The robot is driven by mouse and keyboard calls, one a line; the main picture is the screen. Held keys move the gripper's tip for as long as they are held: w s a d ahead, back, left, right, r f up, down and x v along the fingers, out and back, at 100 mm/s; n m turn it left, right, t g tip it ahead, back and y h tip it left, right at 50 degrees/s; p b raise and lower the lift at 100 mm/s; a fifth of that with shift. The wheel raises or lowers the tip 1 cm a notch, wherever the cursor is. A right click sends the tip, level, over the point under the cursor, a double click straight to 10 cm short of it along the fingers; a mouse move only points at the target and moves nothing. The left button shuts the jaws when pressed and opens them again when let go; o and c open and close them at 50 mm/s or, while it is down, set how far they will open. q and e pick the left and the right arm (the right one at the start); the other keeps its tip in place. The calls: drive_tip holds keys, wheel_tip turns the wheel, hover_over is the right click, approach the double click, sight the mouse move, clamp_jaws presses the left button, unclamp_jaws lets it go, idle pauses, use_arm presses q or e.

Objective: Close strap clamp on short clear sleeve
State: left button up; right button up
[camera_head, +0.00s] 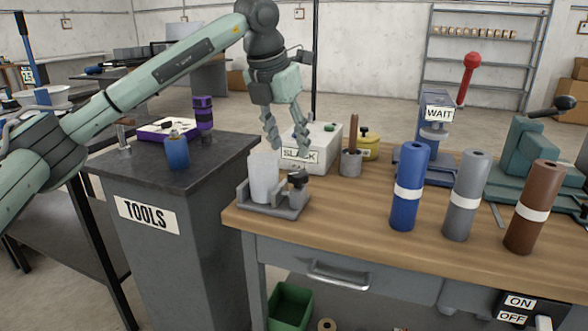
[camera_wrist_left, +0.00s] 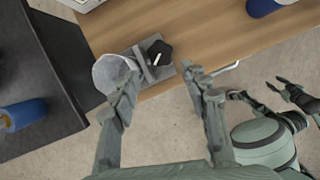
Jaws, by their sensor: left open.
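The short clear sleeve (camera_head: 264,180) is a pale, upright cylinder in a grey strap clamp fixture (camera_head: 285,209) at the bench's left front corner. A black knob (camera_head: 298,177) sits on the clamp's right side. The wrist view shows the sleeve (camera_wrist_left: 112,73), the fixture (camera_wrist_left: 148,72) and the knob (camera_wrist_left: 158,54) from above. My left gripper (camera_head: 287,150) is open and empty, pointing down over the clamp. Whether the strap is closed is unclear. My right gripper (camera_wrist_left: 255,92) shows partly in the wrist view.
Blue (camera_head: 409,190), grey (camera_head: 464,197) and brown (camera_head: 532,208) cylinders stand right on the bench. A SLACK box (camera_head: 318,145) and a grey cup (camera_head: 350,163) stand behind the clamp. A TOOLS cabinet (camera_head: 150,245) is left. Bench space between clamp and blue cylinder is clear.

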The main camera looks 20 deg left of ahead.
sight(298, 173)
use_arm(q)
drive_tip(key=shift+n, duration=0.5)
drive_tip(key=x, duration=0.6)
drive_tip(key=shift+w+d+f+p, duration=0.15)
drive_tip(key=shift+f+p, duration=0.1)
drive_tip(key=shift+p, duration=0.15)
drive_tip(key=shift+w+f, duration=0.25)
drive_tip(key=shift+f, duration=0.4)
use_arm(e)
drive_tip(key=shift+s+d+f, duration=0.1)
drive_tip(key=shift+s+f, duration=0.6)
drive_tip(key=shift+f, duration=0.3)
drive_tip(key=shift+s+d+f, duration=0.1)
drive_tip(key=shift+s+f, duration=0.55)
drive_tip(key=shift+f, duration=0.3)
use_arm(q)
drive_tip(key=c, duration=0.9)
drive_tip(key=shift+m, duration=0.3)
use_arm(e)
drive_tip(key=shift+w+r, duration=0.45)
drive_tip(key=shift+r, duration=0.2)
drive_tip(key=shift+w+r, duration=0.4)
drive_tip(key=shift+r, duration=0.2)
